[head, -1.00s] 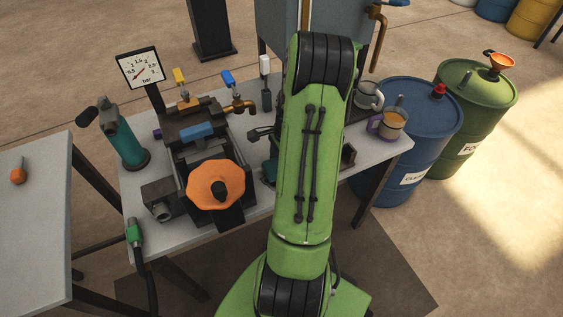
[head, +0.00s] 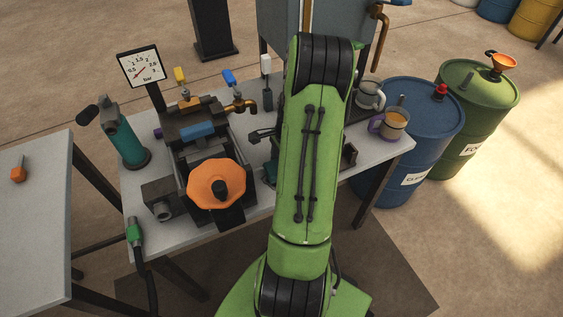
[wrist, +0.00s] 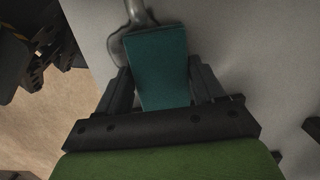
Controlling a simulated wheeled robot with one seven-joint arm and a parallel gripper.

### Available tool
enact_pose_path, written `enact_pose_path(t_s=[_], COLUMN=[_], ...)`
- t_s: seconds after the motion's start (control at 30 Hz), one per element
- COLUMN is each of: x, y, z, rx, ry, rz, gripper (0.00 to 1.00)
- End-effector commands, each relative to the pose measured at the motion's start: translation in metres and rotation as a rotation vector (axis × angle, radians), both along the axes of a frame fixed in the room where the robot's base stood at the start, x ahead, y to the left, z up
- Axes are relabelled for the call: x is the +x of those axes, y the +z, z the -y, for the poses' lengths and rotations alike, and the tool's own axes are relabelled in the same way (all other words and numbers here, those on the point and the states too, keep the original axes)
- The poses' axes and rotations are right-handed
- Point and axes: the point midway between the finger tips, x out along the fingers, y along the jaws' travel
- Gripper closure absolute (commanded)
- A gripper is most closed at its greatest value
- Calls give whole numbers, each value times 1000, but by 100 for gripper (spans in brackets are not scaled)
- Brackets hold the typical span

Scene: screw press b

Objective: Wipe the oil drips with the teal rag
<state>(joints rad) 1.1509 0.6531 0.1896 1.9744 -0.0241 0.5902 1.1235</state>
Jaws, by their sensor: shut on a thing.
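The teal rag (wrist: 160,65) is between the two dark fingers of my gripper (wrist: 160,90) in the wrist view. My gripper is shut on it, over or against the pale grey bench top (wrist: 225,40). A glossy grey shape (wrist: 138,14) shows just beyond and left of the rag; I cannot tell what it is. In the head view my green arm hides most of the work area. Only a small teal patch shows at the arm's left edge, and I cannot tell if it is the rag. I cannot make out oil drips in either view.
The press with its orange handwheel (head: 215,184) stands left of my arm on the grey bench (head: 258,207). A teal bottle-like tool (head: 125,142) and a gauge (head: 141,68) are further left. A mug (head: 390,124) stands near the bench's right end, beside a blue drum (head: 425,110).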

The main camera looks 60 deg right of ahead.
Motion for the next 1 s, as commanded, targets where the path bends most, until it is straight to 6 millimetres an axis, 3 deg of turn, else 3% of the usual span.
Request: enact_pose_path(t_s=[0.23, 0.5, 0.8, 1.0], x=[-1, -28, -33, -33], y=[-2, -4, -5, 10], z=[-1, -16, -19, -19], rx=[1, 2, 5, 4], ry=[0, -2, -2, -1], rz=[-1, -3, -6, -5], gripper=[66, 66, 66, 66])
